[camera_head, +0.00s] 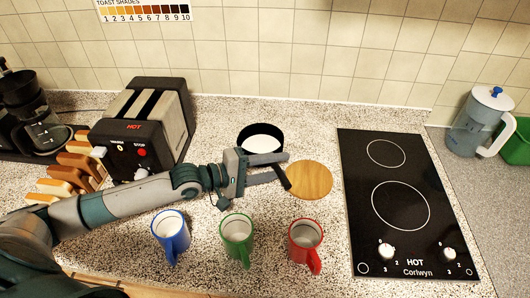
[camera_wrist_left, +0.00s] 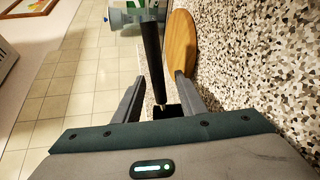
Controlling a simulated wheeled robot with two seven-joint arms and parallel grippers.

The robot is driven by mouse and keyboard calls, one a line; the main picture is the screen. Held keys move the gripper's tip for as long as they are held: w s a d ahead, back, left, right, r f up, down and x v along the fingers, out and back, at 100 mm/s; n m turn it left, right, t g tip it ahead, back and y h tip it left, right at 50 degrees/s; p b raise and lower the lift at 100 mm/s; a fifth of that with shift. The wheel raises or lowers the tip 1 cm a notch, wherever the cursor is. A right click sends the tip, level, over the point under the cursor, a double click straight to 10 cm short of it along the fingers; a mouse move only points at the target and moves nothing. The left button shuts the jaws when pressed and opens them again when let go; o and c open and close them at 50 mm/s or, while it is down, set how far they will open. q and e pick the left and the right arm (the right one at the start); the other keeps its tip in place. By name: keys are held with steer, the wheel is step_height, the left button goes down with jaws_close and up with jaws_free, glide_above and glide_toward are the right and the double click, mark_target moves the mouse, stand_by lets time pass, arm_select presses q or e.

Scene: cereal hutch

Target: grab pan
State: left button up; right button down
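The pan (camera_head: 261,137) is black with a pale inside and stands on the counter behind my left gripper in the head view. Its dark handle (camera_head: 283,178) comes forward at the left gripper's fingertips. My left gripper (camera_head: 286,167) is open, its fingers spread. In the left wrist view, a black bar (camera_wrist_left: 152,60), which looks like the handle, runs between the fingers of the left gripper (camera_wrist_left: 160,82), with gaps visible beside it. The fingers hide part of the pan's near side. My right gripper is in neither view.
A round wooden board (camera_head: 312,180) lies just right of the fingertips. Blue (camera_head: 170,235), green (camera_head: 237,238) and red (camera_head: 305,242) mugs stand in front of the arm. A toaster (camera_head: 150,120) is left, a black cooktop (camera_head: 400,190) right.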

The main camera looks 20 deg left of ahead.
arm_select(q)
steer(key=shift+c, duration=0.2)
jaws_close()
stand_by(1.2)
steer(key=shift+r, duration=0.1)
